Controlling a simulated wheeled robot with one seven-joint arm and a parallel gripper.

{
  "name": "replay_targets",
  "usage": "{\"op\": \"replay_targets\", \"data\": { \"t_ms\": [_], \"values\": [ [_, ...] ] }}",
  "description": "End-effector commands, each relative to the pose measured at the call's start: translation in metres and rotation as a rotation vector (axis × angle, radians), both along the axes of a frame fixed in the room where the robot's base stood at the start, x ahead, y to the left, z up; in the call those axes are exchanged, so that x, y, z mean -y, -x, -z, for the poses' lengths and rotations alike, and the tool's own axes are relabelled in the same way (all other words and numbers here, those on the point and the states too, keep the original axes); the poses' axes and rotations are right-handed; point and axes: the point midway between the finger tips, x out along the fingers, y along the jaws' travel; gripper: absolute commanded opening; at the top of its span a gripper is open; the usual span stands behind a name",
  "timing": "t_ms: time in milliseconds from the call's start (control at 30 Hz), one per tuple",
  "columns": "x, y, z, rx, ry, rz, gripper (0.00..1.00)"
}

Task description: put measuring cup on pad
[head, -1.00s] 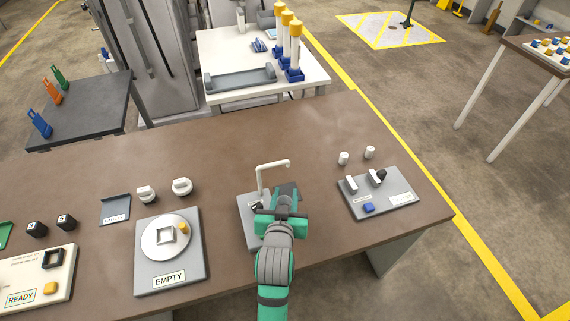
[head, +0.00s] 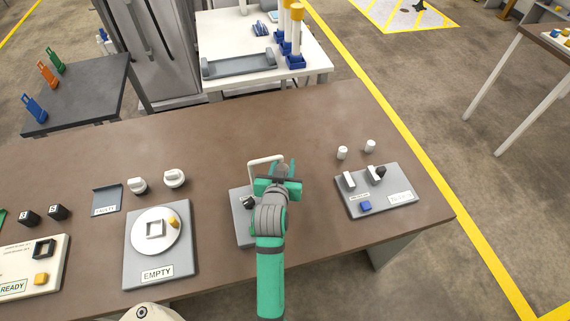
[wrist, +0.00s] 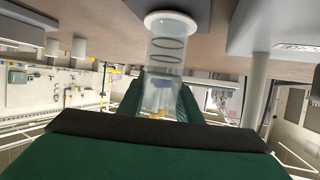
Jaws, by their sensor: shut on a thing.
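My gripper (head: 280,174) is over the brown table, at the grey tap stand (head: 243,228) with its white bent spout (head: 262,159). In the wrist view my gripper (wrist: 159,100) is shut on the measuring cup (wrist: 170,48), a clear cylinder with dark rings and a white round end. In the head view the cup is hidden by my gripper. To the left is a grey plate labelled EMPTY (head: 156,273), bearing a white disc (head: 140,238) with a square outline and a yellow knob. I cannot tell for sure which surface is the pad.
A grey panel (head: 350,208) with levers and a blue button lies right of my gripper, with two small white cylinders (head: 342,153) behind. A grey tray (head: 107,200), white knobs (head: 174,178) and black blocks (head: 57,211) are at the left. The brown table (head: 215,140) is bare at the back.

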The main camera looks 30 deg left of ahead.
Motion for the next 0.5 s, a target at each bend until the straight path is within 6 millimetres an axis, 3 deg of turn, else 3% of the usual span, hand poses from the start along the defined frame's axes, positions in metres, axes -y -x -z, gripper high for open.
{"op": "replay_targets", "data": {
  "t_ms": [433, 467, 500],
  "values": [
    [-0.0029, 0.0017, 0.0057, 0.002, -0.001, -0.005, 0.09],
    [-0.0028, 0.0016, 0.0052, 0.002, -0.001, -0.005, 0.39],
    [-0.0026, 0.0014, 0.0052, 0.002, -0.001, -0.004, 0.48]
  ]
}}
